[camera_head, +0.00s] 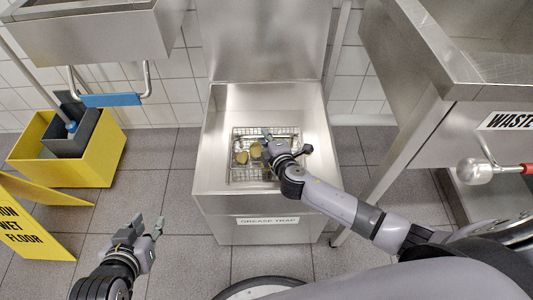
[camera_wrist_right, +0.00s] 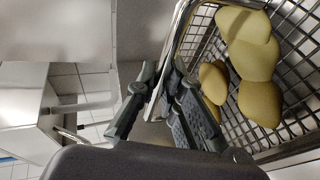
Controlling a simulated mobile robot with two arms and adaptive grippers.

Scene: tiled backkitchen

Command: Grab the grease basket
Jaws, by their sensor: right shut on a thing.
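The grease basket (camera_head: 238,175) is a wire mesh basket inside the open steel grease trap (camera_head: 214,150). It holds several yellowish-brown lumps (camera_head: 242,157). In the right wrist view the basket's wire rim (camera_wrist_right: 180,30) runs between the fingers of my right gripper (camera_wrist_right: 160,95), which is shut on it. In the head view my right gripper (camera_head: 284,143) reaches into the trap from the right, over the basket's right part, and hides some of it. My left gripper (camera_head: 147,229) is open and empty above the floor, left of the trap, apart from the basket.
A yellow mop bucket (camera_head: 98,160) and a yellow wet-floor sign (camera_head: 30,222) stand at the left. A steel sink (camera_head: 95,35) is at the upper left. A steel counter marked WASTE (camera_head: 420,60) stands close on the right.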

